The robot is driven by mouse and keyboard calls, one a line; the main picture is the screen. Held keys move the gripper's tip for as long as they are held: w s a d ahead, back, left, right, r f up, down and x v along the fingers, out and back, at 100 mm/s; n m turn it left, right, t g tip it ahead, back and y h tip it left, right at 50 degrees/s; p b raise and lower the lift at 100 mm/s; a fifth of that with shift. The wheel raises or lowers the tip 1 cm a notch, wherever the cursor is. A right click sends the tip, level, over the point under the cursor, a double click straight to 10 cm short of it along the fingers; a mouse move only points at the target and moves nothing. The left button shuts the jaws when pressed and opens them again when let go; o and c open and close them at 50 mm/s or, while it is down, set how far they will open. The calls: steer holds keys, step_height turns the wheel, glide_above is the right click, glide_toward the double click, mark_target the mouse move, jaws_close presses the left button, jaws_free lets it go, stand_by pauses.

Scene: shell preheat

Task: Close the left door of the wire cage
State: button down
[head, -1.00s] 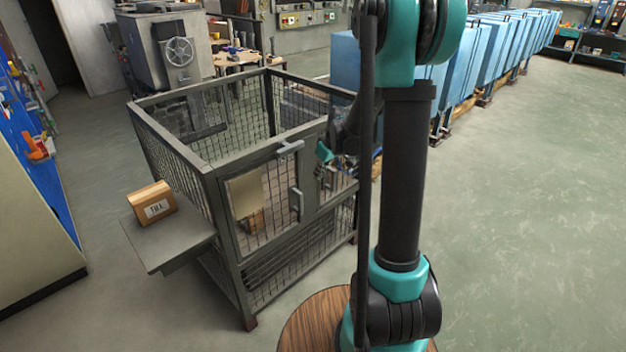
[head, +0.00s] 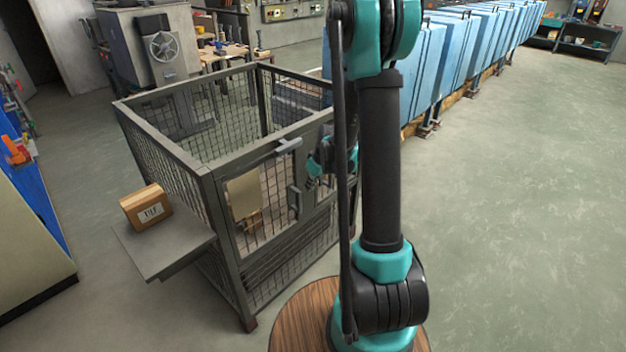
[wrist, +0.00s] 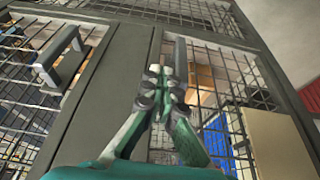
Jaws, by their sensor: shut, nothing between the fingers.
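The wire cage (head: 160,98) stands left of my arm in the head view, grey-framed with mesh walls and an open top. Its left door (head: 262,233) carries a beige plate (head: 243,196) and a vertical handle (head: 293,203). The door looks roughly in line with the cage front; I cannot tell whether it is fully shut. My gripper (head: 316,170) is just right of that handle, partly hidden by my arm. In the wrist view my gripper (wrist: 166,76) is shut and empty before dark frame bars, with a handle (wrist: 60,55) to its left. Contact with the bars is unclear.
A row of blue cabinets (head: 440,65) runs behind my arm. The floor at the right (head: 530,200) is clear.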

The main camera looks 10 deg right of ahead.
mark_target(298, 180)
steer(key=shift+w+a+f, duration=0.3)
steer(key=shift+w+a, duration=0.15)
steer(key=shift+w, duration=0.2)
steer(key=shift+w+a+f, duration=0.3)
steer(key=shift+w+a, duration=0.1)
steer(key=shift+w, duration=0.3)
steer(key=shift+w+a+f, duration=0.3)
steer(key=shift+w+a, duration=0.15)
steer(key=shift+w, duration=0.2)
steer(key=shift+w+a+n, duration=0.25)
steer(key=shift+w+a, duration=0.05)
steer(key=shift+w, duration=0.2)
steer(key=shift+w+a+n, duration=0.25)
steer(key=shift+w, duration=0.25)
